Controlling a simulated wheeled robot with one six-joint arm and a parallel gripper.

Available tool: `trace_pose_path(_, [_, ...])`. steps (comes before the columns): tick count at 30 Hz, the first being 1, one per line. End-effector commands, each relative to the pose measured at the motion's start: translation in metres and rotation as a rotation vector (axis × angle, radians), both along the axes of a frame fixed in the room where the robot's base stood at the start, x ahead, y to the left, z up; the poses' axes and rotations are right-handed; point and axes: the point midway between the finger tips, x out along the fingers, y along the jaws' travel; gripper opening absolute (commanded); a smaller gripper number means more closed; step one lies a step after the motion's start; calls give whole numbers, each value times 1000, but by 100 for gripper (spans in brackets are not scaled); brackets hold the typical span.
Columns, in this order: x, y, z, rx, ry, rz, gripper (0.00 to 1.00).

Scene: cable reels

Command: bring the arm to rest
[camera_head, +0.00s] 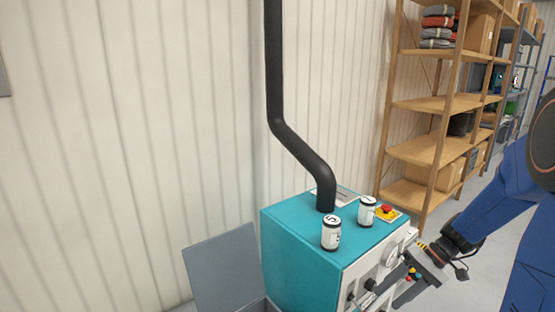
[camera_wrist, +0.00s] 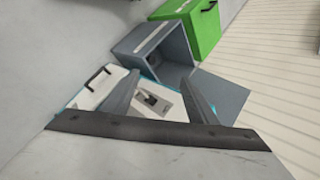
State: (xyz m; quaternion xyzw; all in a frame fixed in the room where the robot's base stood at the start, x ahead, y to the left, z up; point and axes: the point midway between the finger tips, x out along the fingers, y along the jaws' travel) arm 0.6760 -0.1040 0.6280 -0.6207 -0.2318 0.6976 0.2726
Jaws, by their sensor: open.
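My gripper (camera_wrist: 158,92) is open and empty in the wrist view, its two dark fingers spread apart at the lower middle. Between and beyond them lies a pale panel with a dark switch-like part (camera_wrist: 151,101). In the head view my arm (camera_head: 470,232) reaches in from the right, with the gripper end low beside the front face of the teal machine (camera_head: 305,250). The fingertips are hard to pick out there against the knobs. Two white, dark-rimmed reels or cans stand upright on the machine top, one marked 5 (camera_head: 331,236) and one marked 7 (camera_head: 367,212).
A black pipe (camera_head: 300,150) rises from the machine top. A red button (camera_head: 387,210) sits at the top's right edge. A grey bin (camera_wrist: 140,42) and a green box (camera_wrist: 206,30) show in the wrist view. Wooden shelving (camera_head: 425,148) stands behind at the right.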

Motion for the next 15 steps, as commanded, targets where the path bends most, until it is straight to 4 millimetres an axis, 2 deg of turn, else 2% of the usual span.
trace_pose_path(3, [-17,12,18,-78,-14,23,53])
trace_pose_path(15, [-73,34,62,-329,-90,52,53])
